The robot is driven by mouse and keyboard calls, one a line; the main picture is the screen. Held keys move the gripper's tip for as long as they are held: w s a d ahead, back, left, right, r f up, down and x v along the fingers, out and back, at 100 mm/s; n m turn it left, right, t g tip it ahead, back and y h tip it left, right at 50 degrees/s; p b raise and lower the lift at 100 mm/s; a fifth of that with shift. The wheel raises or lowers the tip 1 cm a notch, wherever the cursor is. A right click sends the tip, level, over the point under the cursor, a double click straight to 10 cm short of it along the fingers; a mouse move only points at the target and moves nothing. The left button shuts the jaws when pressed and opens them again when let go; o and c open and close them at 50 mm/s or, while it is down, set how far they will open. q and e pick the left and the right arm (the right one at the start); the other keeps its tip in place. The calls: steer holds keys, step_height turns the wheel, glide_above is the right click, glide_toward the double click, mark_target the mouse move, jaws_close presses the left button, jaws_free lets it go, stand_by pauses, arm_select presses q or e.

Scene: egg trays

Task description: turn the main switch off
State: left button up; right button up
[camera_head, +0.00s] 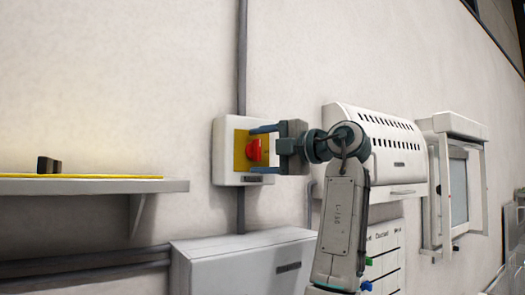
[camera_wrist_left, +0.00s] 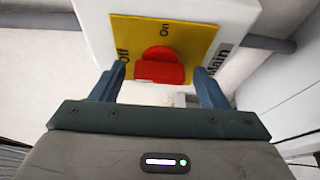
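The main switch is a red knob (camera_head: 254,150) on a yellow plate (camera_head: 239,160), set on a white box (camera_head: 223,178) on the wall. In the left wrist view the red knob (camera_wrist_left: 160,68) shows on the yellow plate (camera_wrist_left: 190,36), with the words Off, On and Main. My left gripper (camera_head: 258,150) is in front of the box, its fingers pointing at the plate. Its two fingers are apart, one on each side of the knob in the left wrist view (camera_wrist_left: 157,85). I cannot tell whether they touch it. My right gripper is not in view.
A shelf (camera_head: 90,186) with a yellow edge and a small dark object (camera_head: 48,165) is on the left. A white cabinet (camera_head: 245,265) stands below the switch box. A vented white box (camera_head: 395,150) and a framed panel (camera_head: 459,185) are on the right.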

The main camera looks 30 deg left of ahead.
arm_select(q)
steer(key=shift+d+f+b, duration=0.1)
steer(key=shift+d+b, duration=0.25)
steer(key=shift+d, duration=0.2)
steer(key=d+b, duration=0.3)
steer(key=d, duration=0.6)
steer(key=shift+d, duration=0.3)
